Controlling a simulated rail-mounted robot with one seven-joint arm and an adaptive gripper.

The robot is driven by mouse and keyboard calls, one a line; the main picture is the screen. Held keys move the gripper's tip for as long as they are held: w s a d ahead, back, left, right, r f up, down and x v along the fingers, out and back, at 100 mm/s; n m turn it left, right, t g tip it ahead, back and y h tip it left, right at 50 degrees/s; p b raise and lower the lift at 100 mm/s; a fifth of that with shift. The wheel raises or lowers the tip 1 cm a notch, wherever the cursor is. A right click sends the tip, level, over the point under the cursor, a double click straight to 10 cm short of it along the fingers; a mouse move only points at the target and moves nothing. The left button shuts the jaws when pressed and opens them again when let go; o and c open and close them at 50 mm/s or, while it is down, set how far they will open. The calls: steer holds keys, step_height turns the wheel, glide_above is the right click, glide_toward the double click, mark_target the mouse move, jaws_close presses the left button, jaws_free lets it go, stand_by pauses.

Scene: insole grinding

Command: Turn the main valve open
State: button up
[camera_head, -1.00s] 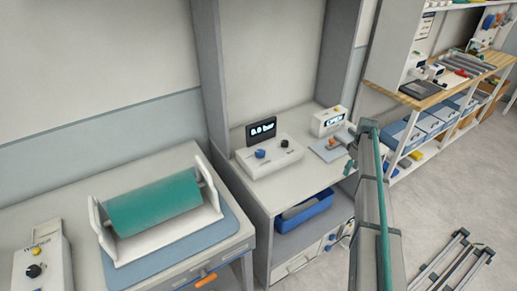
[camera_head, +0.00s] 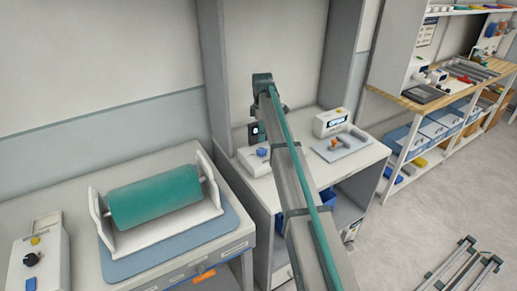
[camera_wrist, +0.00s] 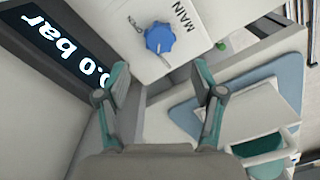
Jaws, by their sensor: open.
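The main valve is a blue knob (camera_wrist: 160,38) beside the printed word MAIN on a white control box (camera_wrist: 190,15) in the wrist view. In the head view the blue knob (camera_head: 262,152) shows on the white box (camera_head: 250,163), left of my arm. My gripper (camera_wrist: 162,82) is open and empty, its two teal-backed fingers spread apart. The knob appears beyond the fingertips, roughly between them sideways, with no visible contact. A dark display (camera_wrist: 65,50) beside the box reads 0.0 bar. My arm hides most of the display and the box's right part in the head view.
A teal roller (camera_head: 155,198) in a white cradle stands on a blue mat on the left bench. A second white unit with a screen (camera_head: 331,121) and a tray with an orange-handled tool (camera_head: 336,142) are right of my arm. Tall grey cabinet sides flank the bench.

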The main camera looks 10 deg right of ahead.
mark_target(262, 150)
step_height(262, 150, down, 8)
steer(key=shift+f+p, duration=0.15)
steer(key=shift+p, duration=1.05)
steer(key=c, duration=1.1)
steer(key=shift+c, duration=0.2)
